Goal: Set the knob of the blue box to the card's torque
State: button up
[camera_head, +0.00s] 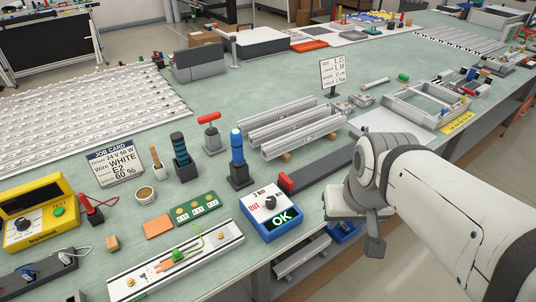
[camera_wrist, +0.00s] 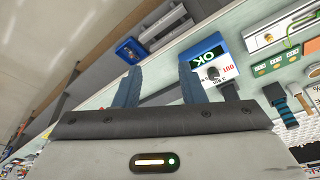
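The blue box (camera_head: 293,232) stands near the front edge of the bench in the head view. Its white top carries a dark knob (camera_head: 270,202), small "Nm" lettering, a red "OUT" and a lit green "OK" display (camera_head: 282,218). The knob's pointer is too small to read. A small standing card (camera_head: 335,73) farther back lists several values; its last line looks like a torque in Nm, but I cannot read the figure surely. In the wrist view my gripper (camera_wrist: 160,68) is open and empty, with the blue box (camera_wrist: 201,48) beyond its right finger, apart from it.
A blue-topped post (camera_head: 237,150) stands behind the box. A dark bar with a red end (camera_head: 318,170) lies right of the box. A rail fixture (camera_head: 175,262) lies left of it.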

jog(key=shift+o, duration=1.4)
jog(key=shift+w+r, duration=0.1)
jog(key=shift+w, duration=0.4)
jog(key=n+g+p, duration=0.3)
jog(key=n+p, duration=0.3)
jog(key=n, duration=0.2)
send_over(271, 199)
jog(key=f, duration=0.8)
jog(key=shift+s+d+f, duration=0.2)
jog(key=shift+d+f, duration=0.05)
jog(key=shift+f, duration=0.05)
jog(key=shift+w+a+f, duration=0.1)
jog(key=shift+a+f, duration=0.1)
jog(key=shift+f, duration=0.1)
jog(key=shift+f+p, duration=0.55)
jog(key=shift+f, duration=3.4)
jog(key=shift+c, duration=0.5)
jog(key=c, duration=0.9)
jog(key=shift+o, duration=0.2)
